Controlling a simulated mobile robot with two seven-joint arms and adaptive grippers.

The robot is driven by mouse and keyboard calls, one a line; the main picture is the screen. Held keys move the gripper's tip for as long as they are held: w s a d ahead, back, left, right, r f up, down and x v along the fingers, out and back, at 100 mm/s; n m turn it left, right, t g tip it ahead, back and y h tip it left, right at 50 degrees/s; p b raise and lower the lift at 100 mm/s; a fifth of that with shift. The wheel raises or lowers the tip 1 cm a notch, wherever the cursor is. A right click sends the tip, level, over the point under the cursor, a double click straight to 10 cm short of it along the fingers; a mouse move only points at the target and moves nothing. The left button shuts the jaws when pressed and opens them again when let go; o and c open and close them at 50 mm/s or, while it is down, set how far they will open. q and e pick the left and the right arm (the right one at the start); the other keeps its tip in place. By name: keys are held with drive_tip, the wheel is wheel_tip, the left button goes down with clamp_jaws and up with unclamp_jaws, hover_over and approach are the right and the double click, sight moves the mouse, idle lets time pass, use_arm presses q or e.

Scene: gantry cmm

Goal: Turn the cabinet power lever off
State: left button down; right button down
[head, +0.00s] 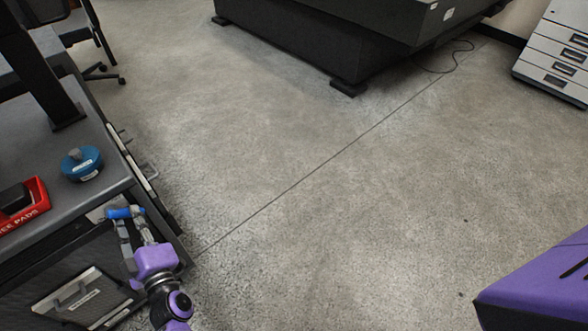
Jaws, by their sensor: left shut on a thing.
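My left gripper (128,222) is at the lower left, just below the front corner of the dark bench. Its fingers are closed around a short blue bar-shaped handle (121,212), which lies roughly level across the fingertips. A light grey plate (98,214) shows right beside the handle. The handle may be the power lever's grip, but its mounting and any on or off markings are hidden or too small to read. My right gripper is out of view.
The bench top (105,140) holds a blue round container (82,163) and a red tray (28,209). A handled panel (82,300) is below. A large black machine base (310,45) and a grey drawer cabinet (556,55) stand farther back. The middle floor is clear.

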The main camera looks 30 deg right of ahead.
use_arm(q)
drive_tip(key=n, duration=0.1)
drive_tip(key=r+n, duration=0.1)
drive_tip(key=n, duration=0.1)
drive_tip(key=d+n+y, duration=0.1)
drive_tip(key=n, duration=0.1)
drive_tip(key=shift+w+r+b, duration=0.1)
drive_tip(key=shift+r+b, duration=0.05)
drive_tip(key=shift+b, duration=0.2)
drive_tip(key=shift+d+r+n+y, duration=0.1)
drive_tip(key=shift+r+n+y, duration=0.15)
drive_tip(key=shift+n, duration=0.6)
drive_tip(key=shift+r+n+y, duration=0.2)
drive_tip(key=shift+n+y, duration=0.1)
drive_tip(key=shift+n, duration=0.5)
drive_tip(key=shift+d+r+n+y, duration=0.1)
drive_tip(key=shift+r+n+y, duration=0.15)
drive_tip(key=shift+n, duration=0.6)
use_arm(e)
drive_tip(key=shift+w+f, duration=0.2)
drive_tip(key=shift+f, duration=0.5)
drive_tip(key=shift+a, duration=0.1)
use_arm(q)
drive_tip(key=c, duration=1.6)
unclamp_jaws()
drive_tip(key=v, duration=1.2)
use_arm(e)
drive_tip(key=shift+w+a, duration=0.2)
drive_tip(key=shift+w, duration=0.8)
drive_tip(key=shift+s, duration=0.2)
